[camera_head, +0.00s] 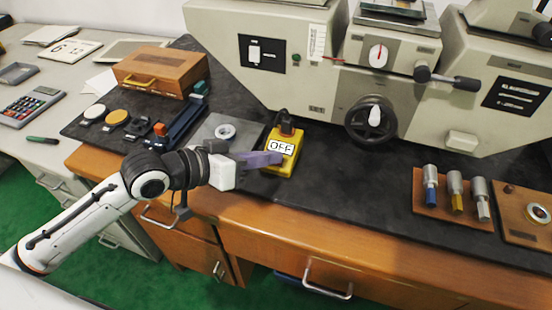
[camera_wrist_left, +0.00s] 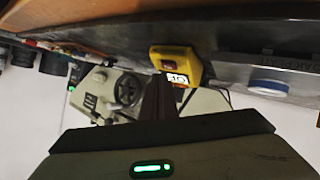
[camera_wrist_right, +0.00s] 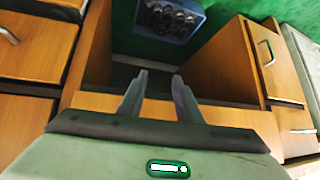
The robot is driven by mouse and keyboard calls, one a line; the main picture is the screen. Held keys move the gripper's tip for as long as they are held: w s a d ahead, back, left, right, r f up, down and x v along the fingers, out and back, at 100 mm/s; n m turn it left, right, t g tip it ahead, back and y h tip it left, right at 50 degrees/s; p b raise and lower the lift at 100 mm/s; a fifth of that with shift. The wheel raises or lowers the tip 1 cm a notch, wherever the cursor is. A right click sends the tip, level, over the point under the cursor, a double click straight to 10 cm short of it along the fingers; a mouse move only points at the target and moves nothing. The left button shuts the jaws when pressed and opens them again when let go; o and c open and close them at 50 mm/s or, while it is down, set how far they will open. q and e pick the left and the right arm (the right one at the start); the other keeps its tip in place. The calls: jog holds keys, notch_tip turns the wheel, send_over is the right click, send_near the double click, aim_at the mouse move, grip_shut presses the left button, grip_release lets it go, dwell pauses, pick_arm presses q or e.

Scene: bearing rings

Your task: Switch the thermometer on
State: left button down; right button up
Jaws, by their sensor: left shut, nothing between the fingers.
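The thermometer is a yellow box (camera_head: 279,166) with a white display reading OFF (camera_head: 281,147) and a dark top part with a cable. It sits on the black worktop near the front edge. It also shows in the left wrist view (camera_wrist_left: 186,55), where a red patch is visible on it. My left gripper (camera_head: 281,158) is shut and empty, its fingertips at the thermometer's left side, just below the display. I cannot tell whether they touch it. My right gripper (camera_wrist_right: 159,77) is open and empty in the right wrist view, over the drawers; it is not in the head view.
A grey plate with a ring (camera_head: 225,131) lies left of the thermometer. A large grey machine (camera_head: 330,100) stands behind. A wooden block with metal cylinders (camera_head: 440,207) is at right. Bare worktop (camera_head: 350,185) lies between. A blue crate (camera_wrist_right: 171,18) shows in the right wrist view.

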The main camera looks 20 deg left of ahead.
pick_arm(q)
jog(key=shift+w+f, duration=0.15)
jog(key=shift+f, duration=0.2)
jog(key=shift+f, duration=0.1)
dwell(0.4)
jog(key=shift+s+r+p, duration=0.2)
jog(key=shift+r+p, duration=0.35)
jog(key=shift+p, duration=0.4)
jog(key=r+p, duration=0.1)
jog(key=s+r+p, duration=0.1)
jog(key=p, duration=0.1)
jog(key=shift+r, duration=0.1)
jog(key=shift+s+r, duration=0.45)
jog(key=shift+r, duration=0.35)
jog(key=shift+s+r, duration=0.4)
jog(key=shift+r, duration=0.35)
